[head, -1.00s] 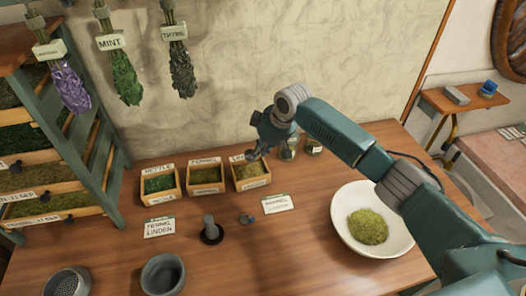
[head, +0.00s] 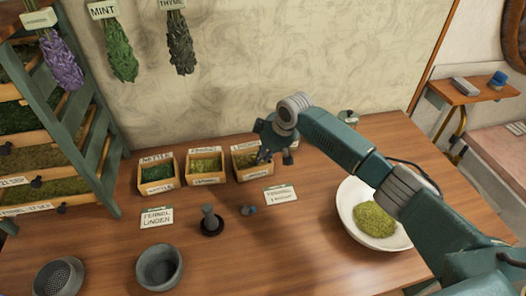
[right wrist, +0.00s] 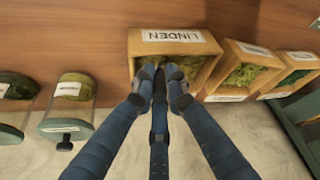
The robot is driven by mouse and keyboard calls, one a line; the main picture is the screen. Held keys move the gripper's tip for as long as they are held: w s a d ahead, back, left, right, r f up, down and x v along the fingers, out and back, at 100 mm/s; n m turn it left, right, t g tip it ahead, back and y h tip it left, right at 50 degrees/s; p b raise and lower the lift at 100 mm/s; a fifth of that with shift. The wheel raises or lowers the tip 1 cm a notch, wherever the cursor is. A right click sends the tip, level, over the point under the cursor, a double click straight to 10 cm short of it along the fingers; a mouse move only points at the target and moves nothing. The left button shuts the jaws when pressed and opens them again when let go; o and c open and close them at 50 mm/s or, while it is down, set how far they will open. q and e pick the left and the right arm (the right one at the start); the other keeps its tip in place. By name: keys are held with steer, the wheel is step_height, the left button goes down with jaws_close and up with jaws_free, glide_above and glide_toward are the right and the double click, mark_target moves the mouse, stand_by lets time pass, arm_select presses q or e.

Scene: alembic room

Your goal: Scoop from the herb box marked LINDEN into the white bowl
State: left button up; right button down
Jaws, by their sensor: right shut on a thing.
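The LINDEN box (head: 240,176) is the right one of a row of small wooden herb boxes at the back of the table. In the right wrist view the LINDEN box (right wrist: 131,45) holds green herb. My right gripper (head: 262,158) reaches down into it, and its fingertips (right wrist: 160,80) are close together at the herb. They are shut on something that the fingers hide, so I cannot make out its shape. The white bowl (head: 350,196) stands to the right, partly behind my right arm, with a heap of yellow-green herb (head: 375,220) in it. My left gripper is out of view.
A NETTLE box (head: 158,186) and a middle box (head: 205,178) stand left of it. Label cards, a dark pestle-like piece (head: 210,222), a small grey piece (head: 248,210) and a grey mortar (head: 160,265) lie in front. Glass jars (right wrist: 70,105) stand beside the LINDEN box.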

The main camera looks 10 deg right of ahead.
steer(key=shift+f, duration=0.5)
stand_by(0.5)
steer(key=shift+a, duration=0.2)
steer(key=shift+s+a+p, duration=0.1)
steer(key=shift+a+p, duration=0.45)
steer(key=shift+a, duration=0.5)
step_height(320, 180, up, 8)
steer(key=p, duration=0.8)
steer(key=shift+r, duration=0.25)
